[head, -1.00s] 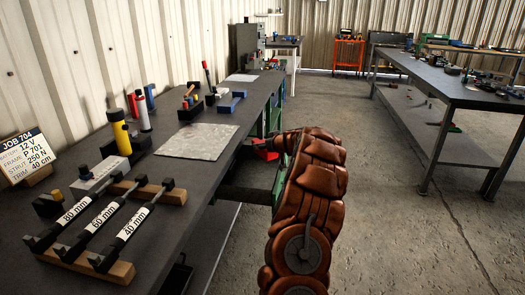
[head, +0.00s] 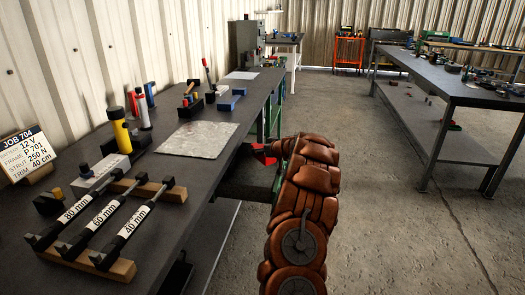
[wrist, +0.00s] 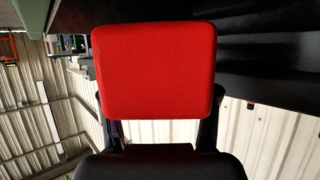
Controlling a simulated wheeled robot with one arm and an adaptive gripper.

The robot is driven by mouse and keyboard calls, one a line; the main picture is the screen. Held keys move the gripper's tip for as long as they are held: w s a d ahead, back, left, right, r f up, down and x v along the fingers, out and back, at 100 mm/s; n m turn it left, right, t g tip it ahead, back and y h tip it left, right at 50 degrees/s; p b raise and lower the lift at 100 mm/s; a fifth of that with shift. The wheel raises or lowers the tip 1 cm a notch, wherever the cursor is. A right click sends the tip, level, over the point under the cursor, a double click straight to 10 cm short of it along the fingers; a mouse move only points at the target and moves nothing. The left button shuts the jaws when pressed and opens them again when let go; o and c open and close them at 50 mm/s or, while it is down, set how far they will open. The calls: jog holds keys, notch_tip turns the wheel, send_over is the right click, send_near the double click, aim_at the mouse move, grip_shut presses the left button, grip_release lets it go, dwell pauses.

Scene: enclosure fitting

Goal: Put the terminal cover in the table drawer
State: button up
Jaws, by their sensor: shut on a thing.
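The red terminal cover (wrist: 155,70) is a rounded block that fills the middle of the wrist view. My gripper (wrist: 162,118) is shut on it, with a dark finger at each side. In the head view the cover (head: 262,155) shows as a small red patch just beyond the bench's right edge, and my arm hides most of my gripper there. A dark flat part (head: 248,186) juts from under the bench edge below the cover. It looks like the table drawer, but its inside is not visible.
The grey bench (head: 190,215) carries a strut rack (head: 120,262), a yellow flashlight (head: 121,132), a metal sheet (head: 197,140) and a job sign (head: 24,152). A green frame (head: 274,118) stands by its right edge. The floor (head: 400,235) to the right is clear up to another bench (head: 455,90).

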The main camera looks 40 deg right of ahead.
jog(key=shift+f+b, duration=0.7)
jog(key=shift+b, duration=0.25)
jog(key=o, duration=1.2)
jog(key=shift+a+f, duration=0.1)
jog(key=shift+f, duration=0.05)
jog(key=shift+s+f, duration=0.1)
jog(key=shift+p, duration=0.3)
jog(key=shift+r+p, duration=0.6)
jog(key=shift+p, duration=0.3)
jog(key=v, duration=0.4)
jog(key=b+v, duration=0.1)
jog(key=v, duration=0.3)
jog(key=b+v, duration=0.1)
jog(key=v, duration=0.3)
jog(key=shift+r, duration=0.45)
